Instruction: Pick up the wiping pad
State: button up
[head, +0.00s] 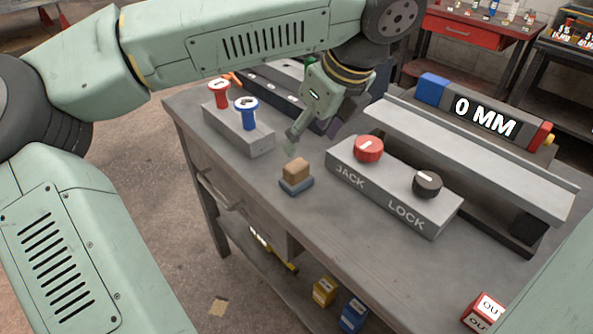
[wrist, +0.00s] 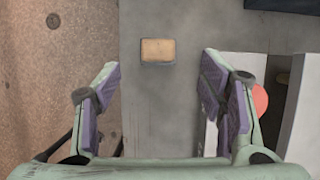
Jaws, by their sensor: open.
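The wiping pad (head: 295,187) is a small tan block on a thin blue-grey base, lying flat near the front edge of the grey bench top (head: 265,215). In the wrist view the pad (wrist: 158,50) is ahead of the fingertips, about midway between the two fingers. My gripper (head: 292,146) is open and empty, above and behind the pad in the head view. Its fingers (wrist: 160,85) with purple inner pads are spread wide in the wrist view. The pad is apart from both fingers.
A grey block with a red knob (head: 221,92) and blue knob (head: 246,113) stands left of the pad. A JACK/LOCK control box (head: 392,185) stands right. A "0 MM" display (head: 486,115) is behind it. Bare bench surrounds the pad; the bench edge is close.

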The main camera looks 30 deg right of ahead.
aim_at(296, 164)
jog(key=x, duration=0.4)
jog(key=shift+f+p, duration=0.15)
jog(key=shift+p, duration=0.25)
jog(key=shift+p+x, duration=1.1)
jog(key=shift+x, duration=1.55)
jog(key=shift+s+a+f, duration=0.1)
jog(key=shift+s, duration=0.05)
jog(key=shift+c, duration=0.5)
jog(key=c, duration=1.3)
jog(key=shift+r+b, duration=0.35)
jog(key=shift+r, duration=0.2)
notch_tip(296, 164, up, 2)
jog(key=shift+r+b, duration=0.1)
jog(key=shift+b, duration=0.5)
jog(key=s+a+b, duration=0.1)
jog(key=s+a, duration=0.2)
jog(key=s+a+r+b, duration=0.1)
jog(key=s+a+b, duration=0.1)
jog(key=s+a, duration=0.2)
jog(key=s+a+b, duration=0.1)
jog(key=s+a, duration=0.3)
jog(key=shift+s+a+r, duration=0.1)
jog(key=shift+a+r, duration=0.15)
jog(key=shift+r, duration=0.15)
